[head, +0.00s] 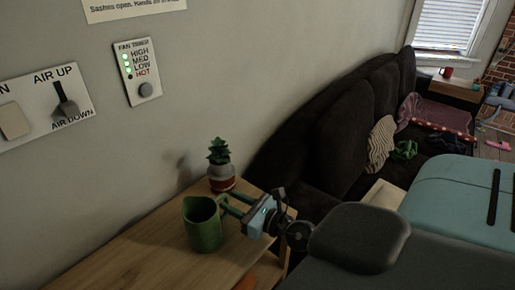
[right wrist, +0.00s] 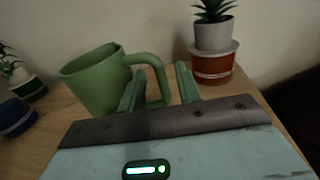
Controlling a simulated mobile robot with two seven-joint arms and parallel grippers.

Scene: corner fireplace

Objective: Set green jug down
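My right gripper (head: 232,205) reaches in from the right at the handle. In the right wrist view its two green fingers (right wrist: 160,90) are apart, one on each side of the handle's outer bar, with a visible gap to the right finger. The jug's base is partly hidden in the right wrist view. My left gripper is not in view.
A potted succulent (head: 220,170) in a grey and red pot stands just behind the jug. Another plant (right wrist: 22,80) and a dark blue object (right wrist: 15,117) are at the left in the right wrist view. A dark sofa (head: 350,130) lies beyond the table. Bare tabletop lies left of the jug.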

